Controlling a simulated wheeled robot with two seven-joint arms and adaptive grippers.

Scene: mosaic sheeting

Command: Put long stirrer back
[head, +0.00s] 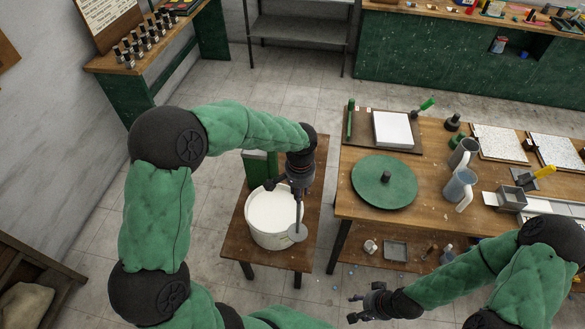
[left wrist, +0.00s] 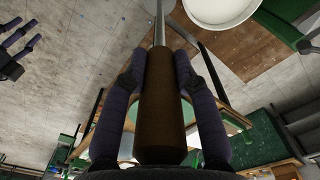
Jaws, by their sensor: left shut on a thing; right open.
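My left gripper (head: 299,180) is shut on the long stirrer, which hangs upright with its thin shaft (head: 298,212) and flat round disc (head: 297,232) pointing down. In the left wrist view the brown handle (left wrist: 160,105) sits between both fingers of the left gripper (left wrist: 160,85), and the metal shaft runs out past the fingertips. The white bucket (head: 259,238) stands on a small wooden stand. The disc overlaps the bucket's right front edge in the head view; its height against the rim is unclear. My right gripper (head: 370,300) is open and empty, low at the front.
The small wooden stand (head: 238,252) has a green upright piece (head: 260,168) behind the bucket. The workbench (head: 350,207) to the right holds a green turntable (head: 384,180), a jug (head: 460,188) and tile boards. A lower shelf carries small items.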

